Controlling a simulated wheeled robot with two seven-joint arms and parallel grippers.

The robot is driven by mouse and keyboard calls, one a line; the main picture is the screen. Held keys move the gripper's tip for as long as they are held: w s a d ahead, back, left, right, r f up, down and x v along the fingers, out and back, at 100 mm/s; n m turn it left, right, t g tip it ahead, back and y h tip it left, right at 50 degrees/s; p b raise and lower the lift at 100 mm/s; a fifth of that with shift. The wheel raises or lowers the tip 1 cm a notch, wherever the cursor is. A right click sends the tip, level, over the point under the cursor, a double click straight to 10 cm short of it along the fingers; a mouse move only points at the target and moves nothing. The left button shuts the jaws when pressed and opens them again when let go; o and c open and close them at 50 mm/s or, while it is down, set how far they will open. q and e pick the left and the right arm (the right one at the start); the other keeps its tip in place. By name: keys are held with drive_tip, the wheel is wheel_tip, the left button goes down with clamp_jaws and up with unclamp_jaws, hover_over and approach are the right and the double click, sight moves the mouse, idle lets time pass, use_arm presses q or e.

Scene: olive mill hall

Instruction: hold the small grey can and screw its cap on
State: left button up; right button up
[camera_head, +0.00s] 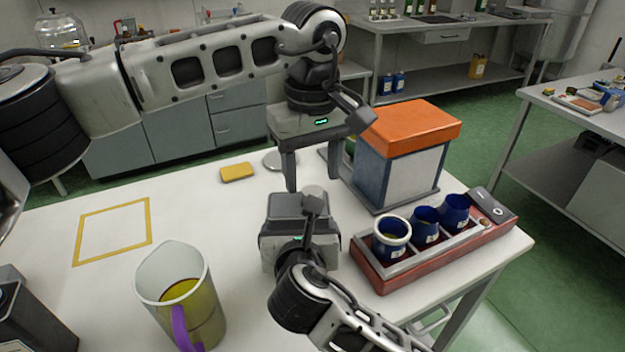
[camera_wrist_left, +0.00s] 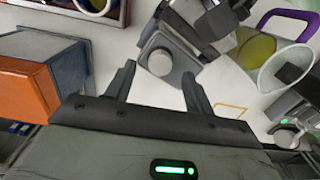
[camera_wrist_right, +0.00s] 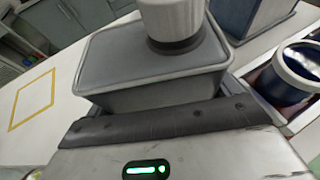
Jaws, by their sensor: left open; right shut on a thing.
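The small grey can (camera_head: 283,206) stands at the middle of the table, and my right gripper (camera_head: 298,243) is shut on it. In the right wrist view the can (camera_wrist_right: 120,72) shows a flat top. The pale ribbed cap (camera_wrist_right: 172,18) sits upright over its dark neck; how tightly it is seated I cannot tell. The cap (camera_head: 313,193) also shows in the head view. My left gripper (camera_head: 312,178) is open and empty, pointing down just behind the can. In the left wrist view the cap (camera_wrist_left: 160,58) lies between the open fingers in the picture, apart from them.
A jug (camera_head: 180,290) with yellow liquid stands at front left. A red tray (camera_head: 385,282) with blue cups is at right. An orange-topped box (camera_head: 405,155) stands behind it. A yellow sponge (camera_head: 237,172) and a yellow outlined square (camera_head: 112,232) are at left, with clear table between.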

use_arm(q)
wheel_tip(320, 180, up, 9)
idle(0.3)
drive_tip(key=shift+r, duration=0.1)
use_arm(e)
drive_tip(key=o, duration=1.6)
drive_tip(key=shift+o, duration=0.2)
drive_tip(key=v, duration=1.6)
